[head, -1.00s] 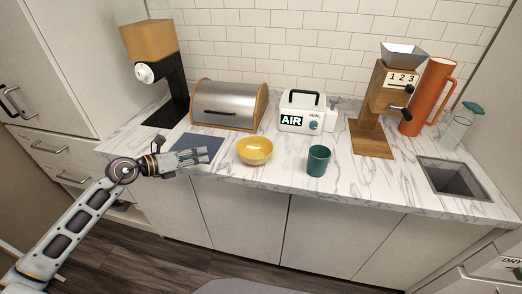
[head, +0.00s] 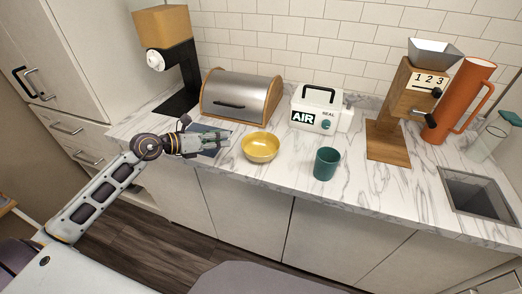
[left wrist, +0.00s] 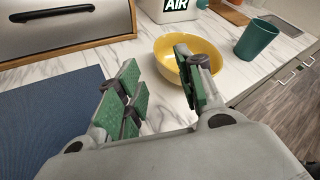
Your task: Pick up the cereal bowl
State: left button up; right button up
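The yellow cereal bowl (head: 261,147) sits upright on the marble counter, left of a green cup (head: 326,164). My left gripper (head: 226,142) is just left of the bowl, low over the counter and pointing at it. In the left wrist view, the gripper's green-padded fingers (left wrist: 160,88) are spread apart with nothing between them. The bowl (left wrist: 188,52) shows beyond them, its near right part hidden behind the right finger. I cannot tell whether that finger touches the bowl. My right gripper is in no view.
A bread box (head: 240,97) and a white AIR box (head: 318,108) stand behind the bowl. A blue mat (left wrist: 45,115) lies left of the gripper. A wooden grinder (head: 402,110), orange pitcher (head: 460,98) and sink (head: 476,195) are to the right.

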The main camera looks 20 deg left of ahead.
pick_arm(q)
jog(key=shift+x, duration=1.8)
jog(key=shift+p+x, duration=0.3)
jog(key=shift+x, duration=2.2)
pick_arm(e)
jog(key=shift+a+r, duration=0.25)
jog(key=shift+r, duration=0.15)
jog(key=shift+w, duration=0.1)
